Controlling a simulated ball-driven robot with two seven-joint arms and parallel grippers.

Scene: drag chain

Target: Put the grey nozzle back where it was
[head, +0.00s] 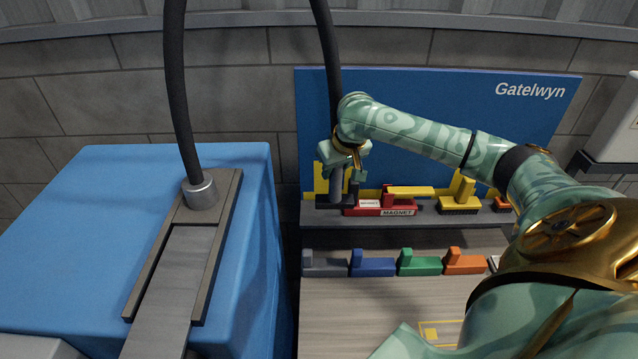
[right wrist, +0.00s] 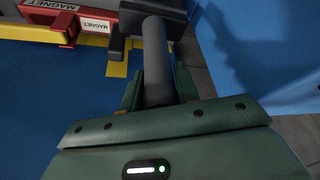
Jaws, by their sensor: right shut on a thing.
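My right gripper (head: 345,172) is at the blue board, shut on the grey nozzle (head: 336,184). A black hose (head: 328,50) comes down from above to the gripper. The nozzle's lower end meets a dark block (head: 331,202) at the left end of the shelf; I cannot tell whether it sits in it or just above it. In the right wrist view the nozzle (right wrist: 156,60) is a grey cylinder between my green fingers, with its far end at the dark block. My left gripper is not in view.
A red magnet block (head: 398,211) and yellow-handled pieces (head: 460,193) stand right of the nozzle on the shelf (head: 440,218). Below is a row of coloured blocks (head: 372,264). At left, another hose (head: 178,90) ends in a metal collar (head: 200,193) on a blue box (head: 75,230).

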